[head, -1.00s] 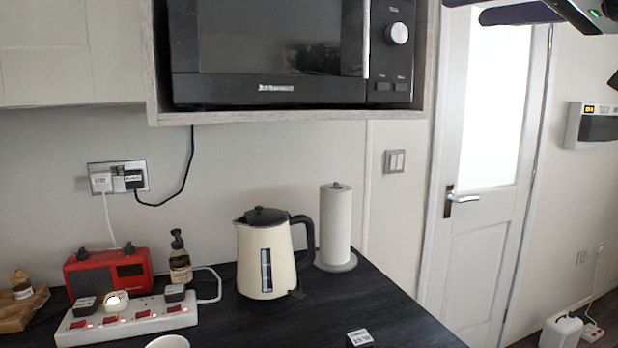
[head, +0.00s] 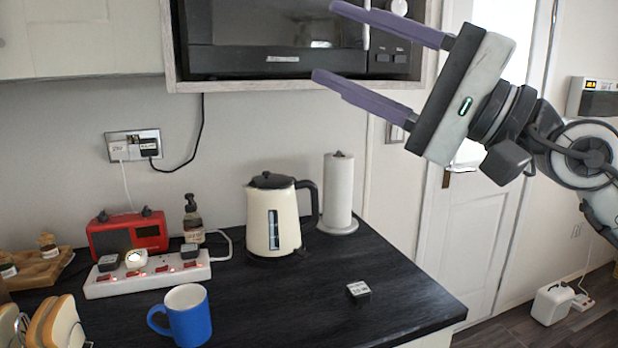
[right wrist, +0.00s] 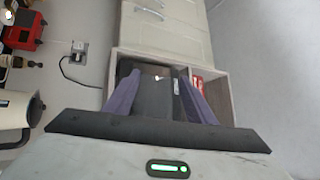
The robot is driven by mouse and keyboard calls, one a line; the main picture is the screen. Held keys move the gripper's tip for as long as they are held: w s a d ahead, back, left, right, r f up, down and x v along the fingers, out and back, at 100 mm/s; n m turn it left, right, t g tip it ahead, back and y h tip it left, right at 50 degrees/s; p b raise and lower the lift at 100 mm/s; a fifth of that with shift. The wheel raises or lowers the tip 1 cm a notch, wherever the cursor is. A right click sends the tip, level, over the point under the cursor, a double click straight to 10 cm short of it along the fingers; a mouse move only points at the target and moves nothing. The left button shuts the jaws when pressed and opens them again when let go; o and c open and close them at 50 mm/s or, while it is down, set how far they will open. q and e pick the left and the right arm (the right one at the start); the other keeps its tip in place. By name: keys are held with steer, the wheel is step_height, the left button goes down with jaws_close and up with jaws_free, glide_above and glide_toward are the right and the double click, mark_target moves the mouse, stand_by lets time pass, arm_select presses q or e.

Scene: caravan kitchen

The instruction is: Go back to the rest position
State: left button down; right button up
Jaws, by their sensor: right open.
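My right gripper (head: 355,55) is open and empty in the head view. Its two purple fingers point left, in front of the microwave (head: 270,28) and the door side of the cabinet. In the right wrist view its fingers (right wrist: 157,92) are spread apart, with the microwave (right wrist: 155,98) seen between them and nothing held. My right arm comes in from the right edge. My left gripper does not show in any view.
The dark worktop (head: 350,265) holds a cream kettle (head: 272,220), a paper roll (head: 338,190), a red radio (head: 127,234), a power strip (head: 147,277), a blue mug (head: 187,316), a small labelled block (head: 358,292) and a toast rack (head: 50,325). The worktop's right part is mostly clear.

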steer(key=w+d+f+n+t+h, duration=0.25)
steer(key=d+f+n+h, duration=0.4)
steer(key=f, duration=0.35)
steer(key=w+d+f+n+t+h, duration=0.1)
steer(key=d+f+n+t+h, duration=0.35)
steer(key=f+n+h, duration=0.45)
steer(key=w+d+f+n+t+h, duration=0.1)
steer(key=d+f+n+t+h, duration=0.35)
steer(key=f, duration=0.65)
steer(key=s+d+f+m+g+h, duration=0.15)
steer(key=s+f+m+g, duration=0.35)
steer(key=f, duration=0.6)
steer(key=s+d+f+m+g, duration=0.35)
steer(key=s+f+g, duration=0.25)
steer(key=f, duration=0.6)
steer(key=s+a+f+m+g+y, duration=0.1)
steer(key=s+f+m+g, duration=0.3)
steer(key=s, duration=0.5)
steer(key=s+a+f+m+g+y, duration=0.1)
steer(key=s+a+f+m+g, duration=0.15)
steer(key=s+f, duration=0.6)
steer(key=w+a+f+t+y, duration=0.2)
steer(key=a+f+t, duration=0.2)
steer(key=f, duration=0.6)
steer(key=shift+w+a+f+t, duration=0.2)
steer(key=shift+w+f+t, duration=0.1)
steer(key=shift+f, duration=0.05)
